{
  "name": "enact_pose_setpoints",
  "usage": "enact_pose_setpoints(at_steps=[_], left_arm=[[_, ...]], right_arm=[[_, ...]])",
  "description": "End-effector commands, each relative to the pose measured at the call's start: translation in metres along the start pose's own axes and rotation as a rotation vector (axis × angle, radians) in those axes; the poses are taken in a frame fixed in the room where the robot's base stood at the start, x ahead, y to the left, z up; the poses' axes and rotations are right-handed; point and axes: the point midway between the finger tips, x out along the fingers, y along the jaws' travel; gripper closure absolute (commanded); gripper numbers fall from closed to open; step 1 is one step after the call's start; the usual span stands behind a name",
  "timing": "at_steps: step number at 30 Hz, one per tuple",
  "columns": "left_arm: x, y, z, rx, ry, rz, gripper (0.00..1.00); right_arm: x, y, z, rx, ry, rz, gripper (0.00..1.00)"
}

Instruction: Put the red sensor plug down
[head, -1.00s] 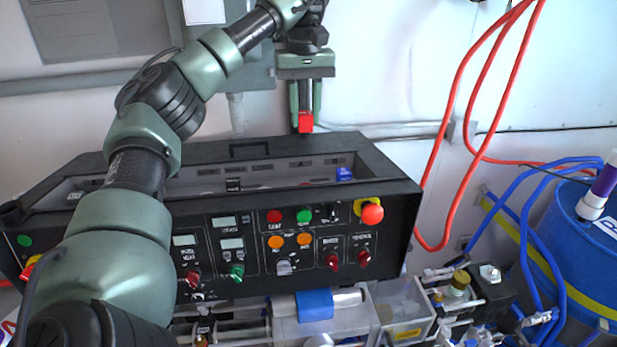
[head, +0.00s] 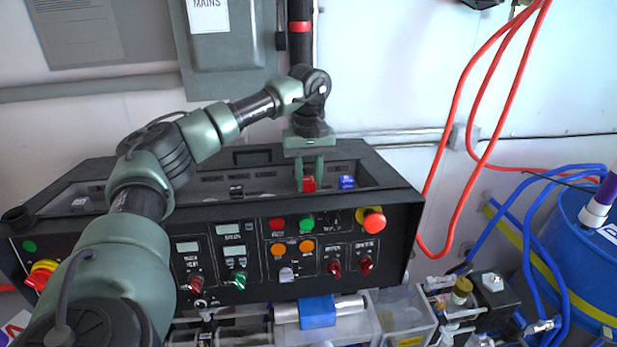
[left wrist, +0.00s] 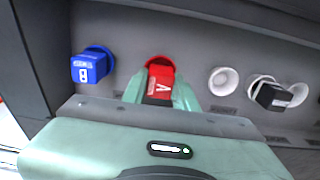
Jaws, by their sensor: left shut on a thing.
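The red sensor plug (head: 308,184) is between the fingers of my left gripper (head: 309,176), down inside the recessed top of the black control box (head: 230,205). In the left wrist view the red plug (left wrist: 160,80) sits between the green fingertips (left wrist: 160,88), at a round red spot on the grey panel. I cannot tell whether it is fully seated. The left gripper is shut on it. My right gripper is not in view.
A blue plug (left wrist: 90,66) sits in the panel beside the red one. On its other side are an empty white socket (left wrist: 223,80) and a black plug (left wrist: 272,96). The box's raised rim (head: 390,185) surrounds the recess.

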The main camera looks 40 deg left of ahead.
Motion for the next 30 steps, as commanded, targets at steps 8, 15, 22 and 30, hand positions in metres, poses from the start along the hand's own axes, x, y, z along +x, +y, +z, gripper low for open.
enact_pose_setpoints(at_steps=[8, 15, 22, 30], left_arm=[[0.001, 0.0, 0.0, -0.001, 0.0, -0.002, 0.5], [0.0, 0.0, 0.0, 0.0, 0.0, -0.001, 0.5], [-0.025, 0.001, -0.001, -0.001, 0.003, 0.003, 0.5], [-0.089, 0.001, 0.0, -0.002, 0.002, 0.002, 0.5]], right_arm=[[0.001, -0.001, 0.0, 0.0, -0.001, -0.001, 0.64], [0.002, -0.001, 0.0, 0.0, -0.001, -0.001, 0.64], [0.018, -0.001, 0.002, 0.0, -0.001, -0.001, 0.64], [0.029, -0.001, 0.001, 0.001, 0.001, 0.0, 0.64]])
